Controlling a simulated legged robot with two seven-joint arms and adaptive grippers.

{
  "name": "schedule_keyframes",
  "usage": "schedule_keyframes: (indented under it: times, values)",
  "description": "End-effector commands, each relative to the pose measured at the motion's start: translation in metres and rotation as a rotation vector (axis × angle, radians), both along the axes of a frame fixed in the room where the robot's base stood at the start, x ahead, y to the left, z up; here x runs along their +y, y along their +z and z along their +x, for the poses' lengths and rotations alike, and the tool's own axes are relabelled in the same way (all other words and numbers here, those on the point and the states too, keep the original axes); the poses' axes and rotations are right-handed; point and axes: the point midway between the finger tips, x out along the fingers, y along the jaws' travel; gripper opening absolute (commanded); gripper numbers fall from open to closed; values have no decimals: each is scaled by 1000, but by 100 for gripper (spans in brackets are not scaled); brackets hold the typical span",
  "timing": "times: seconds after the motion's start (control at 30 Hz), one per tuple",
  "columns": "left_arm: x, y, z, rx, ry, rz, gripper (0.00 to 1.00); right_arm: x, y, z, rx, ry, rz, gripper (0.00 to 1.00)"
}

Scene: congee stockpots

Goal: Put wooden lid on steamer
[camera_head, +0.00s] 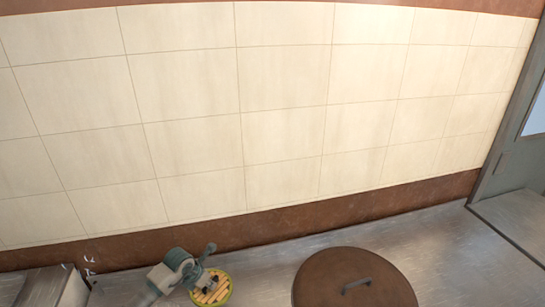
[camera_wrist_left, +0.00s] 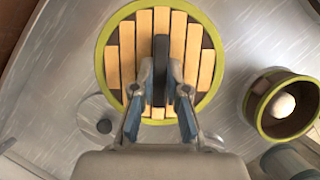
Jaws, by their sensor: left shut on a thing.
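The wooden lid (camera_wrist_left: 127,52) is round, with pale slats, dark gaps and a green rim. It also shows at the bottom of the head view (camera_head: 222,290). My left gripper (camera_wrist_left: 160,75) is shut on the lid's dark upright handle, and this gripper (camera_head: 208,279) shows above the lid in the head view. The steamer (camera_wrist_left: 250,104), a small round container with a green rim, is at the right of the left wrist view, apart from the lid. It is uncovered and a white bun (camera_wrist_left: 282,105) is inside. My right gripper is not in view.
A large brown round cover (camera_head: 325,278) with a dark handle lies right of the lid in the head view. A grey metal counter (camera_head: 440,250) runs along the tiled wall (camera_head: 290,75). A grey cylindrical thing (camera_wrist_left: 288,163) sits below the steamer in the left wrist view.

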Motion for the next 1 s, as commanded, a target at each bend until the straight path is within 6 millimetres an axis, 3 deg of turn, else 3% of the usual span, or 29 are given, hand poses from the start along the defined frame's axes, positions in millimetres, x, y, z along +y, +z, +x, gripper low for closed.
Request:
schedule_keyframes:
  times: [0.6,1.0]
  values:
    - [-37,10,-66,9,-1214,1,0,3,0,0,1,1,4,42]
    - [-38,22,-121,14,-2117,0,0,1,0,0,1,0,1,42]
